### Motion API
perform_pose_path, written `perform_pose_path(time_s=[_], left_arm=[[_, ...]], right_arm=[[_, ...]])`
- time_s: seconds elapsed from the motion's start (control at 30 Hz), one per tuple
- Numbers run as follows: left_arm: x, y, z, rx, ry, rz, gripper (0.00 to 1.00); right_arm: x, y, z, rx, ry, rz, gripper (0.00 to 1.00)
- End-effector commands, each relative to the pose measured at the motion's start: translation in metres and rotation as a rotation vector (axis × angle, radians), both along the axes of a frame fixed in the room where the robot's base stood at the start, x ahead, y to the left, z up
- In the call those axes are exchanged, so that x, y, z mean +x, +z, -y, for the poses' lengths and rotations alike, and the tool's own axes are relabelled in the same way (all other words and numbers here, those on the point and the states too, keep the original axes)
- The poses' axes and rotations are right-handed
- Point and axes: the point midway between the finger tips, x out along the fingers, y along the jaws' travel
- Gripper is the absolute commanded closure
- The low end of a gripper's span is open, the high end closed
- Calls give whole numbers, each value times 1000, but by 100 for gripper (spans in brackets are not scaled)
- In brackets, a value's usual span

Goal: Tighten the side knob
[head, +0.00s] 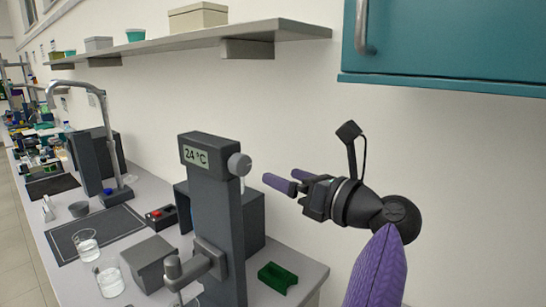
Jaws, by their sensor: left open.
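A round light-grey knob (240,164) sits on the right side of the upper part of a dark grey rig column (215,215). The column has a small display (196,155) reading 24 °C. My left gripper (280,178) is to the right of the knob, with its purple fingers pointing left towards it. It is open, with a gap between the fingers and nothing visible between them. A clear gap shows in the picture between the fingertips and the knob. A clamp arm with a rounded grey end (173,266) sticks out lower on the column. My right gripper is not in view.
A green block (277,277) lies on the bench right of the column. Glass beakers (110,279), a grey box (148,262) and a curved tap (110,130) stand to the left. A shelf (190,45) and a teal cabinet (450,45) hang above.

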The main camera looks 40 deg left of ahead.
Motion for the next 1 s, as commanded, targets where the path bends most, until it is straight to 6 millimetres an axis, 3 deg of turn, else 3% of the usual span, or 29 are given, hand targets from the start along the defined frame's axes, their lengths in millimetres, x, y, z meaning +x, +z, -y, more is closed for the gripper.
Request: perform_pose_path(time_s=[0.17, 0.4, 0.6, 0.9, 1.0], left_arm=[[-1, -2, -6, -60, 23, 18, 4], [3, 1, -62, -54, 25, 16, 4], [6, -1, -93, -55, 22, 15, 4], [7, -3, -97, -56, 20, 16, 4], [7, -3, -97, -56, 20, 15, 25]], right_arm=[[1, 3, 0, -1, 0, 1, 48], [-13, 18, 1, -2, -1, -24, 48], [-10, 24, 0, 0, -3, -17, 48], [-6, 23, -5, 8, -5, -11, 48], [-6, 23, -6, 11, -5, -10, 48]])
